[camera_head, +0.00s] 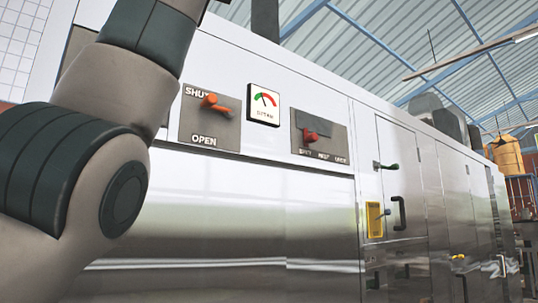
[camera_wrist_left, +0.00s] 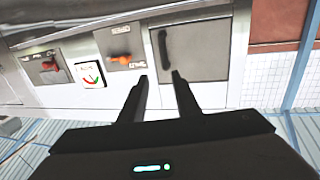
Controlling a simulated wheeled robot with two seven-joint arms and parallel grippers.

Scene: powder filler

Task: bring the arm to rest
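My left arm (camera_head: 85,150) comes in from the left in the head view and rises out of the top edge; its gripper is outside that view. In the left wrist view my left gripper (camera_wrist_left: 160,76) has its two black fingers apart, with nothing between them. The fingertips point towards the machine front, below a dark handle (camera_wrist_left: 165,48) on a grey door (camera_wrist_left: 205,50). I cannot tell how far they are from it. My right gripper is in neither view.
The steel machine front (camera_head: 230,205) carries an orange lever (camera_head: 215,103) on a SHUT/OPEN plate, a dial gauge (camera_head: 264,104) and a red selector knob (camera_head: 310,135). A yellow-framed switch (camera_head: 375,219) and a black door handle (camera_head: 400,212) stand farther right.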

